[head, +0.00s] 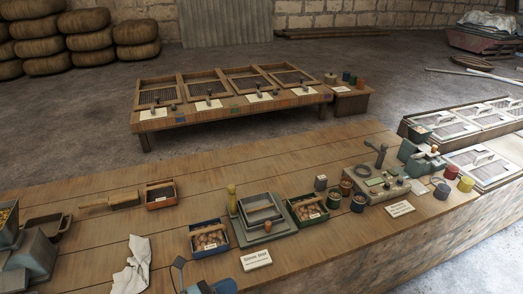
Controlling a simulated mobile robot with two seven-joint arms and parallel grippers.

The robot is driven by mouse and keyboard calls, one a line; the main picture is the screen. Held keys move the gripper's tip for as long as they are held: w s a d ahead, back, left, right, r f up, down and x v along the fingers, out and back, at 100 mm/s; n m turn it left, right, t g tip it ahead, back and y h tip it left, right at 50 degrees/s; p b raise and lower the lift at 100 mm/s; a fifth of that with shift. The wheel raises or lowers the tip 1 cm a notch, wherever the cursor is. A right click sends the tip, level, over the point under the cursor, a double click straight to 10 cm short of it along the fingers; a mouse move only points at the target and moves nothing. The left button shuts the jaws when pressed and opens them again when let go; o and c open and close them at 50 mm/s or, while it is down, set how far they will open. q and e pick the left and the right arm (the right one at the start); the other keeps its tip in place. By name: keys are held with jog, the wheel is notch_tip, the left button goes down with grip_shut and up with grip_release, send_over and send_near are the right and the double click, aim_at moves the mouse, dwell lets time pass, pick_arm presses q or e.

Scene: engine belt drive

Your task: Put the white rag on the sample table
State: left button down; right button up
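The white rag (131,267) lies crumpled on the wooden bench (90,230), near its front edge at the lower left. A low wooden table (232,118) with framed mesh panels, cards and small dark items stands farther back; I cannot tell for sure whether it is the sample table. My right gripper cannot be made out.
A sieve stack (261,213), a blue bin (208,239) and a green bin (307,209) stand mid-bench. A small orange-brown box (160,194) and a brush-like tool (110,202) lie behind the rag.

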pick_arm(q)
jog(key=s+a+f+m+t+y+p, duration=0.1)
jog(key=s+a+f+m+y, duration=0.3)
jog(key=m, duration=1.3)
jog(key=s+a+f+m+t+y+p, duration=0.1)
jog(key=s+a+f+m+y, duration=0.3)
jog(key=m, duration=1.4)
jog(key=s+a+y, duration=0.3)
jog(key=s+y, duration=0.1)
jog(key=shift+s+a, duration=0.15)
jog(key=shift+s, duration=0.05)
